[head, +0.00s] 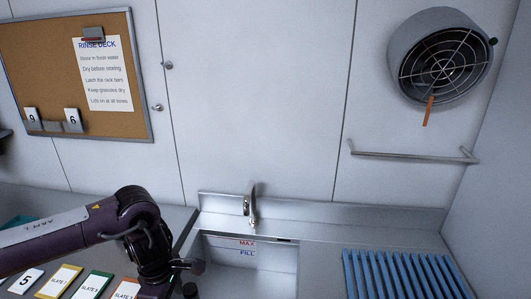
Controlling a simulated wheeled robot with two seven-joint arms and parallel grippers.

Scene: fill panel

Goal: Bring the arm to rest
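My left arm comes in from the left, dark purple and labelled ARM L. It bends at a joint left of the sink and hangs down in front of the counter. My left gripper (188,278) is at the low end of this arm, small and dark, by the sink's left edge. Its fingers are partly cut off and too small to tell open from shut. I see nothing held in it. My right arm and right gripper are not in view.
A sink (270,284) with MAX and FILL marks has a faucet (249,203) behind it. A blue slatted rack (400,275) is at right. Several cards, one marked 5 (27,280), lie at lower left. A rail (410,156), a round fan (440,60) and a corkboard (135,127) are on the wall.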

